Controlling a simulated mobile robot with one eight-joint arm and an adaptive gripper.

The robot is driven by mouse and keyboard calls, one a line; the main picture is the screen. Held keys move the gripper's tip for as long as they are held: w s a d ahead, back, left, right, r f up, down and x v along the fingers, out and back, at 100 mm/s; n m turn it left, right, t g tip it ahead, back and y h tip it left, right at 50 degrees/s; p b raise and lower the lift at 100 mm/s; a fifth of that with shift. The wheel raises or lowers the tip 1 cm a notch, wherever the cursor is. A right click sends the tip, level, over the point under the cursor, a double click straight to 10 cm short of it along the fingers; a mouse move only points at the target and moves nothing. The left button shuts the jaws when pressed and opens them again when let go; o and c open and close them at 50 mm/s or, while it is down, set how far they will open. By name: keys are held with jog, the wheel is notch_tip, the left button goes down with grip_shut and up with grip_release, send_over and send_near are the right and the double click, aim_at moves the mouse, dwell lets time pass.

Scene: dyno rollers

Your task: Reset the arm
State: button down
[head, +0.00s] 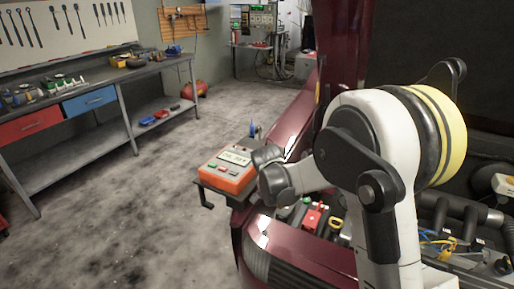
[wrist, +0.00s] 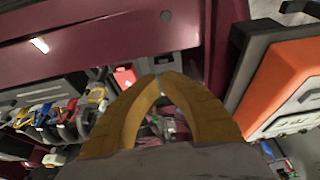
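My arm (head: 375,135) rises at the right in the head view, bent over the front of a dark red car (head: 290,240). Its grey end section (head: 280,180) is beside an orange tester box with buttons and a small display (head: 230,172). The fingers are not clearly visible in that view. In the wrist view, the yellow fingers of my gripper (wrist: 163,78) curve together and their tips meet. Nothing shows held between them. The orange box (wrist: 275,85) is close on the right of the fingers there, apart from them.
The open engine bay holds a red part (head: 314,217) and colored wires (head: 437,243). Red bodywork (wrist: 100,50) crosses the wrist view. A workbench (head: 100,88) with red and blue drawers stands at the left. The concrete floor (head: 120,210) between bench and car is clear.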

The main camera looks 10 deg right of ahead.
jog(key=s+d+r+n, duration=0.2)
jog(key=s+r, duration=0.4)
jog(key=r, duration=0.3)
jog(key=s+r+n+t+y, duration=0.1)
jog(key=s+r+n+t, duration=0.1)
jog(key=s, duration=0.9)
jog(key=s+d+r+n+t+y, duration=0.1)
jog(key=s+r+n, duration=0.2)
jog(key=s, duration=0.8)
notch_tip(320, 180, up, 2)
jog(key=shift+s+d+r+t, duration=0.1)
jog(key=shift+s+d+t, duration=0.2)
jog(key=shift+s+t, duration=0.1)
